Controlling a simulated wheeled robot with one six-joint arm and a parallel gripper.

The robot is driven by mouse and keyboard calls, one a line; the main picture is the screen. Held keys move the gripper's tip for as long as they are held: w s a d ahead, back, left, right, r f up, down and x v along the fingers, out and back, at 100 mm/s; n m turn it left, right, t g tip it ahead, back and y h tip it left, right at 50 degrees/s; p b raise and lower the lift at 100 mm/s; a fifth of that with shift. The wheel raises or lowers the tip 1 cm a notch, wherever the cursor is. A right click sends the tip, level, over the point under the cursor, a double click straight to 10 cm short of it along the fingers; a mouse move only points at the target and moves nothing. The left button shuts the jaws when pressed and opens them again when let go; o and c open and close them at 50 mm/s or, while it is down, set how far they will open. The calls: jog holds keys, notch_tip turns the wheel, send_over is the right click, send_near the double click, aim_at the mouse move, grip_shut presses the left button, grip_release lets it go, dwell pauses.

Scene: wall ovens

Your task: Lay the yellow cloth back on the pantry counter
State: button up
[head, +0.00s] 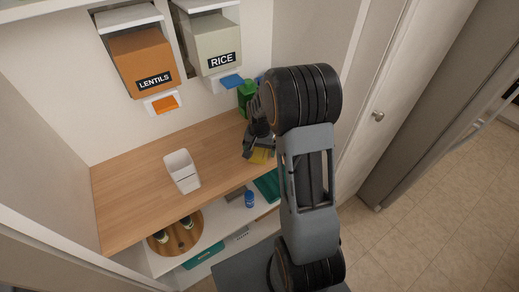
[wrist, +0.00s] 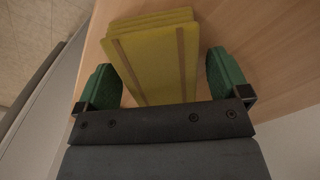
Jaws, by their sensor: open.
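The yellow cloth (wrist: 155,60) is folded in layers with darker stripes and lies on the wooden pantry counter (wrist: 265,60). My gripper (wrist: 165,75) is open, with its green fingers on either side of the cloth and a visible gap at the right finger. In the head view, a small part of the yellow cloth (head: 259,156) shows below my gripper (head: 252,152) at the right end of the counter (head: 140,180). My arm and gripper hide the rest of it there.
A white open container (head: 182,172) stands mid-counter. LENTILS (head: 143,62) and RICE (head: 215,45) dispensers hang on the back wall. A green object (head: 246,95) is behind my gripper. A lower shelf holds a blue can (head: 249,199) and a round wooden tray (head: 160,246). The counter's left part is clear.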

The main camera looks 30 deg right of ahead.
aim_at(260, 149)
notch_tip(260, 149, up, 12)
jog(key=s+a+r+n+t, duration=0.2)
jog(key=s+a+n, duration=0.2)
jog(key=s, duration=0.4)
jog(key=s+a+r+n+t, duration=0.2)
jog(key=s+a, duration=0.3)
jog(key=s, duration=0.3)
jog(key=shift+a+r+n+b, duration=0.25)
jog(key=shift+r+n+b, duration=0.15)
jog(key=shift+n, duration=0.5)
